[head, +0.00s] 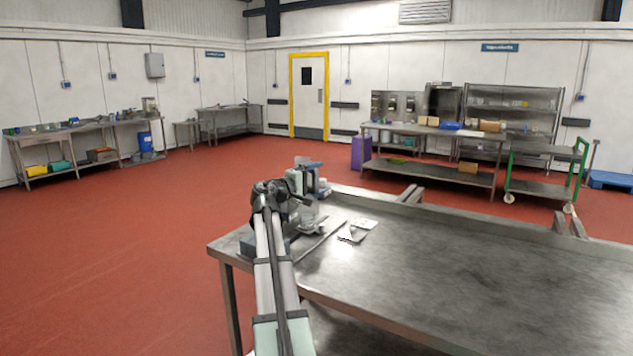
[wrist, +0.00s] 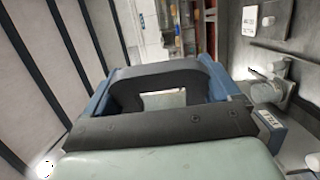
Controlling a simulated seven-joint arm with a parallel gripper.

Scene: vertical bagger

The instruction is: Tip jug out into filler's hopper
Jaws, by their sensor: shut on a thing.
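In the head view my gripper (head: 303,181) is above the left end of the steel table, at the end of my outstretched arm. A small blue thing, which looks like the jug (head: 313,165), is at its tip. In the wrist view the dark fingers (wrist: 160,88) are shut on the blue jug (wrist: 88,108), whose sides show on both sides of them. The wrist view is strongly rolled against the room. The jug's mouth and contents cannot be made out. A pale grey machine (head: 312,218), likely the filler, stands below my gripper; its hopper is mostly hidden.
Silvery packets (head: 357,229) lie on the steel table (head: 430,265) right of the machine. The rest of its top is clear. Behind stand a loaded bench (head: 430,148) and a green-framed trolley (head: 545,188). Open red floor (head: 130,240) lies to the left.

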